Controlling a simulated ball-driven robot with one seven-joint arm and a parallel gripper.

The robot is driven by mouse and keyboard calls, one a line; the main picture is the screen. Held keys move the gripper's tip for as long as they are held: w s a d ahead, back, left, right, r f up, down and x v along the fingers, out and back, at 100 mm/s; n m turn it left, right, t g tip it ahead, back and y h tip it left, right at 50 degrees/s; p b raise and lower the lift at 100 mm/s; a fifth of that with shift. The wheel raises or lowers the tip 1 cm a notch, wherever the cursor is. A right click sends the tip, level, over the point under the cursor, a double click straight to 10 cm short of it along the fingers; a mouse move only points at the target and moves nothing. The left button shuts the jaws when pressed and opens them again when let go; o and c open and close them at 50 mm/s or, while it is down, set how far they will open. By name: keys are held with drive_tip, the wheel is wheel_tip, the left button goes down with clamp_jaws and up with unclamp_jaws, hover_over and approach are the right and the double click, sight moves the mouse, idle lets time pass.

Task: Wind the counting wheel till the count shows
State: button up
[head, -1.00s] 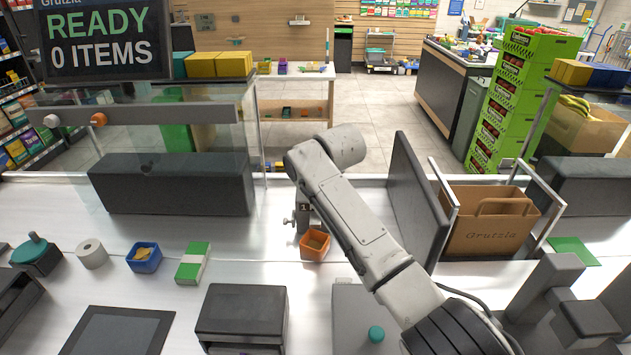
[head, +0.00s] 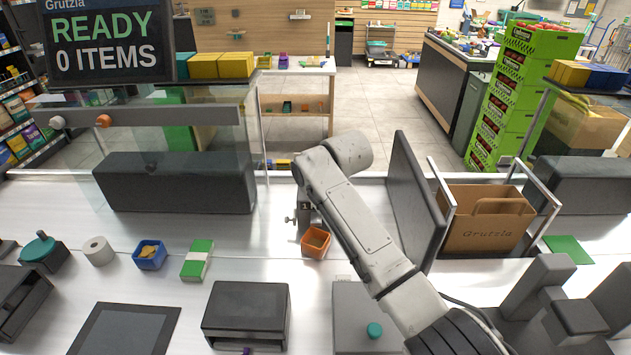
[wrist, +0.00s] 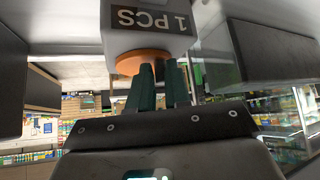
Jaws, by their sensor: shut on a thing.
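The counter device (head: 309,216) stands on the white counter behind a small orange bin (head: 316,242), partly hidden by my arm in the head view. In the wrist view its pale housing (wrist: 150,43) fills the top, with a dark label (wrist: 150,20) reading "1 PCS" upside down. An orange round wheel (wrist: 134,61) sits against the housing. My gripper (wrist: 163,72) has dark green fingers shut on the orange wheel; the exact contact is partly hidden by the fingers. The head view hides my gripper behind my arm.
A dark upright panel (head: 414,200) stands right of my arm, beside a paper bag (head: 482,218). A blue bin (head: 150,255), a green-and-white box (head: 198,260) and a paper roll (head: 98,250) stand left. A screen (head: 105,42) reads "READY 0 ITEMS". Bare counter lies between them.

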drive_tip(key=shift+o, duration=1.1)
drive_tip(key=shift+w+d+p, duration=0.1)
drive_tip(key=shift+d+p, duration=0.2)
drive_tip(key=shift+d, duration=0.55)
drive_tip(key=shift+c, duration=0.9)
drive_tip(key=shift+d+r+p, duration=0.1)
drive_tip(key=shift+d+p, duration=0.25)
drive_tip(key=shift+c, duration=0.3)
drive_tip(key=shift+w+d, duration=0.2)
drive_tip(key=shift+w, duration=0.1)
drive_tip(key=shift+b, duration=0.3)
